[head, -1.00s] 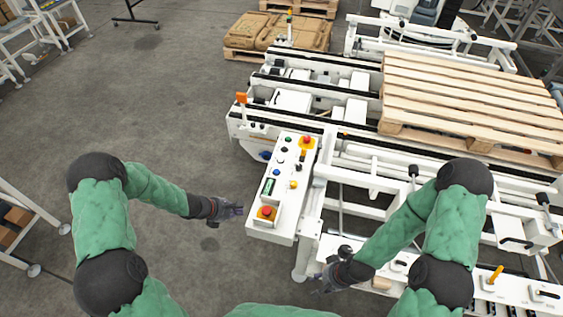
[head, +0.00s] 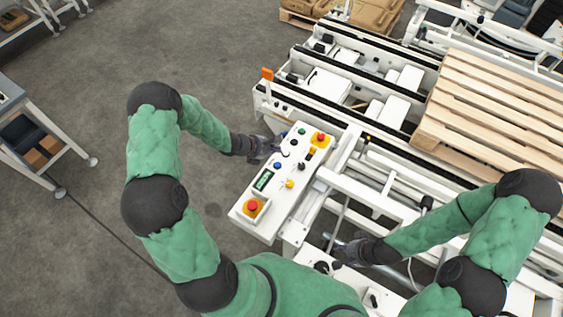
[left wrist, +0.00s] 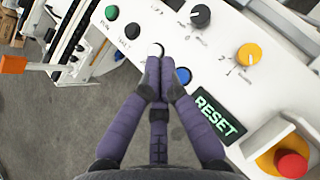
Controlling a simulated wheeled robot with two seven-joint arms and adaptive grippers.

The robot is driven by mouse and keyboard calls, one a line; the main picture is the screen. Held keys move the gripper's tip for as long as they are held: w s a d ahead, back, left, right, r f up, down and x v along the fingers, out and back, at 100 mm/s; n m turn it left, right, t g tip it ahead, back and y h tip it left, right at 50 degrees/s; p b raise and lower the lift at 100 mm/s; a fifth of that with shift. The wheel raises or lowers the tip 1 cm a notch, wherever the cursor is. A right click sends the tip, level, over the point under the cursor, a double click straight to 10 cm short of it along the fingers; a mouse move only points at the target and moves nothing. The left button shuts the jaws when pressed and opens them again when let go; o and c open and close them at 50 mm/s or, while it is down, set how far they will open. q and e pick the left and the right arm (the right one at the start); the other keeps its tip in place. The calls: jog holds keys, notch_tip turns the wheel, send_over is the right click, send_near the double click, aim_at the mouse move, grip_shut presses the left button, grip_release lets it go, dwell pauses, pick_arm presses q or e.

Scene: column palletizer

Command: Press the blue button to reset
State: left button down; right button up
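The white control panel (head: 270,205) stands in the middle of the head view. The blue button (head: 277,165) is on it, above the green display. In the left wrist view, the blue button (left wrist: 183,75) is just right of my left fingertips, and the display (left wrist: 216,115) reads RESET. My left gripper (head: 270,147) is at the panel's left edge. My right gripper (head: 343,248) is right of the panel, too small to read.
Red emergency stops sit at the panel's near end (head: 252,206) and far end (head: 320,138). A yellow knob (head: 289,184) and a black knob (head: 301,166) are close to the blue button. A wooden pallet (head: 500,110) lies on the conveyor at right. Floor at left is open.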

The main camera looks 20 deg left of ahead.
aim_at(276, 166)
pick_arm(q)
notch_tip(276, 166, down, 8)
jog(key=b, duration=0.6)
jog(key=shift+a, duration=0.1)
pick_arm(e)
jog(key=f, duration=0.6)
jog(key=shift+a+f, duration=0.15)
jog(key=shift+a, duration=0.05)
pick_arm(q)
jog(key=shift+d+f+b, duration=0.2)
jog(key=shift+f+b, duration=0.2)
jog(key=shift+b, duration=0.05)
jog(key=shift+a, duration=0.1)
pick_arm(e)
jog(key=shift+w+d+f, duration=0.1)
jog(key=shift+d+f, duration=0.2)
pick_arm(q)
jog(key=shift+f, duration=0.1)
pick_arm(e)
jog(key=shift+f, duration=0.15)
pick_arm(q)
jog(key=shift+f+b, duration=0.3)
jog(key=shift+b, duration=0.2)
pick_arm(e)
jog(key=shift+f, duration=0.35)
